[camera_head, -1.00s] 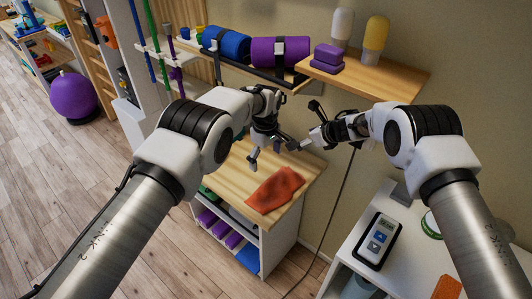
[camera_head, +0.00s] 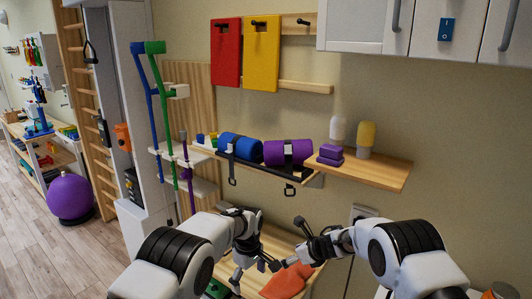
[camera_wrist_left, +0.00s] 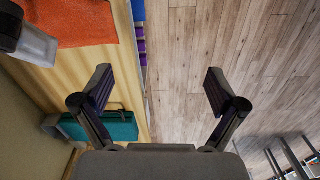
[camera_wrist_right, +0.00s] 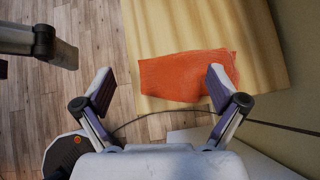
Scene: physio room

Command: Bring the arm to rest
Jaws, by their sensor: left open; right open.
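My left gripper (camera_head: 255,266) is in the lower middle of the head view, above the wooden top of a low cabinet. In the left wrist view its two fingers (camera_wrist_left: 160,92) are spread with nothing between them, over the edge of the top and the floor. My right gripper (camera_head: 292,243) is just right of it, in front of the wall. In the right wrist view its fingers (camera_wrist_right: 163,82) are spread and empty. An orange cloth (camera_head: 287,283) lies on the wooden top below both grippers; it also shows in the right wrist view (camera_wrist_right: 180,74).
A wall shelf (camera_head: 365,172) holds purple blocks and two bottles. Beside it, a rack holds a blue roll (camera_head: 240,147) and a purple roll (camera_head: 288,152). Crutches (camera_head: 160,110) stand left. A purple ball (camera_head: 70,198) rests on the floor. A green item (camera_wrist_left: 105,127) lies on the wooden top.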

